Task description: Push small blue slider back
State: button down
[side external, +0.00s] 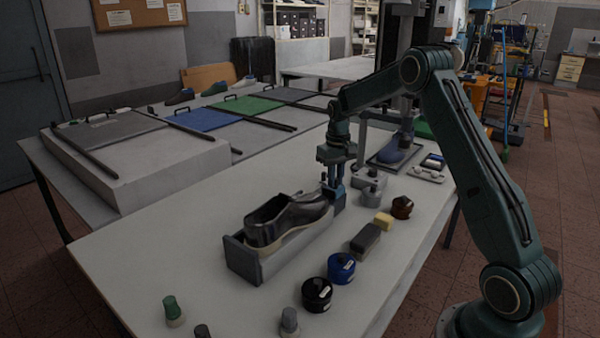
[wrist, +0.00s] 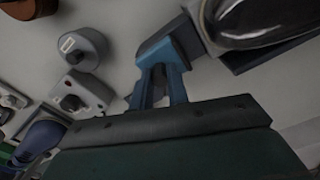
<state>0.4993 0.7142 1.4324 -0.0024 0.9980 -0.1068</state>
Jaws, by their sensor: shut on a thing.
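A dark shoe (side external: 285,218) sits in a long grey-blue holder (side external: 243,262) on the pale table. The toe of the shoe and part of the holder show in the wrist view, with the shoe (wrist: 255,20) at top right. A small blue slider (wrist: 165,54) is at the holder's right end in the side view. The contact is partly hidden by the fingers.
A grey fixture (side external: 370,192) stands just right of my gripper. The table's left part is mostly clear.

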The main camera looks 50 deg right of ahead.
jog(key=shift+d, duration=0.3)
jog(key=c, duration=1.6)
grip_release()
jog(key=shift+r, duration=0.1)
jog(key=shift+r, duration=0.45)
notch_tip(320, 180, up, 13)
jog(key=shift+f, duration=0.1)
jog(key=shift+a, duration=0.1)
